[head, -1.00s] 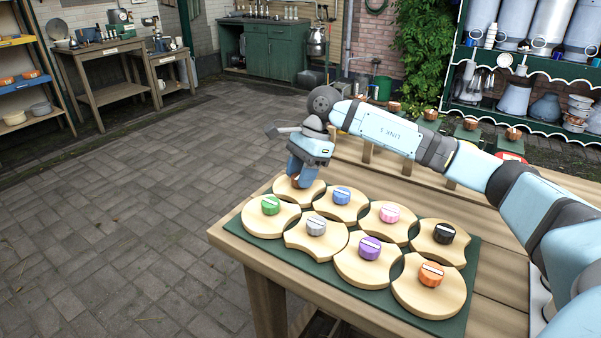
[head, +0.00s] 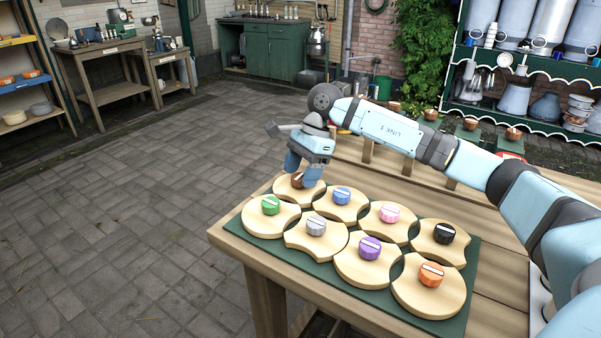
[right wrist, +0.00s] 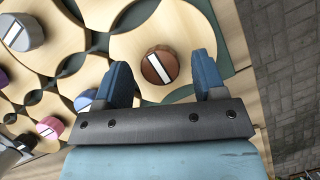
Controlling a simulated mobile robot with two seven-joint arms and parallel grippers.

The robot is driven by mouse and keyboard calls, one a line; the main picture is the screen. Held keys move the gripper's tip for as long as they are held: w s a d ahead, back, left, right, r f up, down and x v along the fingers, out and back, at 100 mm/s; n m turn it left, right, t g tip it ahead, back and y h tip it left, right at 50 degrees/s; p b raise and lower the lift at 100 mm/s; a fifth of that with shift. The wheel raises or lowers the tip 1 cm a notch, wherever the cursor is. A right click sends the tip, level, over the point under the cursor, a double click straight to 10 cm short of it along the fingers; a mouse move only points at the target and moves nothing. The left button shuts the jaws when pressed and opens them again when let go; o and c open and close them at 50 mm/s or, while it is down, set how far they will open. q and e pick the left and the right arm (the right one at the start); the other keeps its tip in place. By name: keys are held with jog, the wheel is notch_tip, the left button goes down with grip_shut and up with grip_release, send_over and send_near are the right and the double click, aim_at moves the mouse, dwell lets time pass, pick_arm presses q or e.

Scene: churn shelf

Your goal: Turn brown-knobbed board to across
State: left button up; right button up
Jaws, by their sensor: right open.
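The brown-knobbed board (head: 311,191) is a round-edged pale wooden piece at the far left corner of the green mat (head: 233,226). Its brown knob (head: 297,181) is partly hidden behind my right gripper (head: 304,172) in the head view. In the right wrist view, the brown knob (right wrist: 160,66) shows a white line slanting from upper left to lower right. My right gripper (right wrist: 162,62) is open and empty, its blue fingers apart on either side of the knob and seemingly just above it. My left gripper is not in view.
Neighbouring boards with green (head: 270,205), blue (head: 342,195), grey (head: 316,225), pink (head: 390,212), purple (head: 369,247), black (head: 444,233) and orange (head: 431,274) knobs stand close together. Copper-coloured items on green pads line the table's back. Open paving lies left of the table.

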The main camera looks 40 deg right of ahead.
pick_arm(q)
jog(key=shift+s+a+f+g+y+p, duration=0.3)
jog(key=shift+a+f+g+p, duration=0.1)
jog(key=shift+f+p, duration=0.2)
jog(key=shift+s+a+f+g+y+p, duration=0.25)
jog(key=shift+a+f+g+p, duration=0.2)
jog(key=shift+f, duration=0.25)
pick_arm(e)
jog(key=v, duration=1.3)
jog(key=shift+r, duration=0.2)
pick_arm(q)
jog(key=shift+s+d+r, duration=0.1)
